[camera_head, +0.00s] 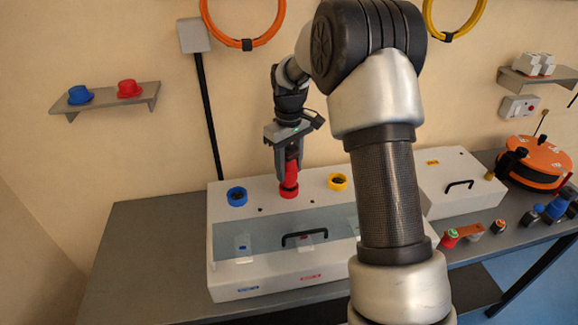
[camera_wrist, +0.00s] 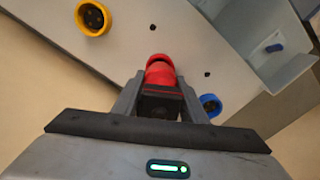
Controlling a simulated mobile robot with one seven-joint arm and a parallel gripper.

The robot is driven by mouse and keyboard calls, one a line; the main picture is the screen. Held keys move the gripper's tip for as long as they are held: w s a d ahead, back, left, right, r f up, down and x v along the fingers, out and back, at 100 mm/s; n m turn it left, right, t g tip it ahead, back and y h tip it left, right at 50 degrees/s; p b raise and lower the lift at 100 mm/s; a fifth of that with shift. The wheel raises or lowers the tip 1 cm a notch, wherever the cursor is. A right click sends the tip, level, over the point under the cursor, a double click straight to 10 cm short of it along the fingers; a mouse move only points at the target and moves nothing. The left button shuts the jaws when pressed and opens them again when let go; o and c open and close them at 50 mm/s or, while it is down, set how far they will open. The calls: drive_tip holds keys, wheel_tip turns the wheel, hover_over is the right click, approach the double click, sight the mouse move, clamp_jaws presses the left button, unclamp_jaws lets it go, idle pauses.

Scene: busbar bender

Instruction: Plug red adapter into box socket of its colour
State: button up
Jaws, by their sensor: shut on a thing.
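The red adapter (camera_head: 291,172) is held upright between the fingers of my gripper (camera_head: 289,158). Its lower end is at the red socket (camera_head: 288,191) on top of the white box (camera_head: 260,203). In the wrist view the red adapter (camera_wrist: 160,72) sits between both fingers, and red parts overlap at its tip. I cannot tell how deep it sits in the socket. The blue socket (camera_head: 237,196) is to the left and the yellow socket (camera_head: 338,181) to the right on the same box top.
The box has a clear lid with a black handle (camera_head: 304,236). A wall shelf (camera_head: 105,99) at left holds a blue and a red cap. A second white box (camera_head: 455,184), an orange round device (camera_head: 537,162) and small connectors stand at right. The left table (camera_head: 150,250) is clear.

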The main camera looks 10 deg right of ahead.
sight(289, 176)
drive_tip(key=shift+f+b, duration=0.95)
drive_tip(key=shift+f, duration=0.75)
drive_tip(key=o, duration=1.2)
drive_tip(key=shift+o, duration=0.2)
wheel_tip(289, 176, up, 17)
drive_tip(key=shift+r+p, duration=0.2)
drive_tip(key=shift+p, duration=0.2)
